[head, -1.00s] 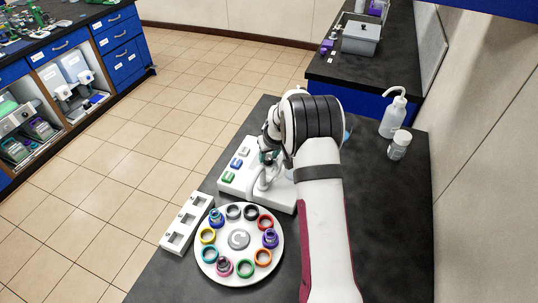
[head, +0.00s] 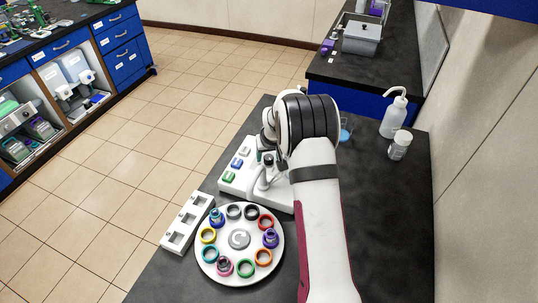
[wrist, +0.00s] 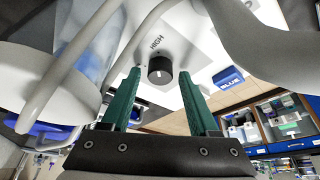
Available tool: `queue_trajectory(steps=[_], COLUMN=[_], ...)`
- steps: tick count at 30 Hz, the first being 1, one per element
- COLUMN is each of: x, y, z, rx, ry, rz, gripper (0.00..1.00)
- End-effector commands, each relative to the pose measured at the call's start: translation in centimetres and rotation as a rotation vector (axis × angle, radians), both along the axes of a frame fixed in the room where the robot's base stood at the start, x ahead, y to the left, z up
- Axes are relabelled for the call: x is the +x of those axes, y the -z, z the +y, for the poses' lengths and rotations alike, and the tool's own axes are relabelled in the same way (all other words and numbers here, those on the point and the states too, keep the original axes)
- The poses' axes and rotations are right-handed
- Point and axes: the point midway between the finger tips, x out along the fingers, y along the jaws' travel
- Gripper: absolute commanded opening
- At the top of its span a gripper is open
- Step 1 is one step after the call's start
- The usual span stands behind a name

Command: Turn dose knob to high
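The dose knob (wrist: 160,70) is a dark round knob with a small light mark, on a white panel in the wrist view. The printed word HIGH (wrist: 156,43) sits beside it; I cannot tell which setting the mark points at. My gripper (wrist: 160,74) has two green fingers spread apart, one on each side of the knob in the picture. A gap shows between each finger and the knob, and nothing is held. In the head view the white console (head: 282,197) stands under my arm, which hides much of the gripper and panel.
Curved white tubes frame the wrist view near the fingers. Coloured buttons, including a blue one (wrist: 228,78), lie beside the knob. A round carousel (head: 240,220) with coloured rings and a white rack (head: 186,222) stand in front. A wash bottle (head: 393,117) and jar (head: 400,145) stand right.

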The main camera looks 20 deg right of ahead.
Motion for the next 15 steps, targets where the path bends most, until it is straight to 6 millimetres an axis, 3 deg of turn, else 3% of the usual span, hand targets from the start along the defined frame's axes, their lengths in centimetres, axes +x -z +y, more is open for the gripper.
queue_trajectory(steps=[10,15], x=[0.0,-0.9], y=[-0.2,-2.5], z=[0.0,0.2], rx=[-0.001,-0.002], ry=[-0.001,-0.001], rz=[-0.001,-0.003], gripper=[0.69,0.69])
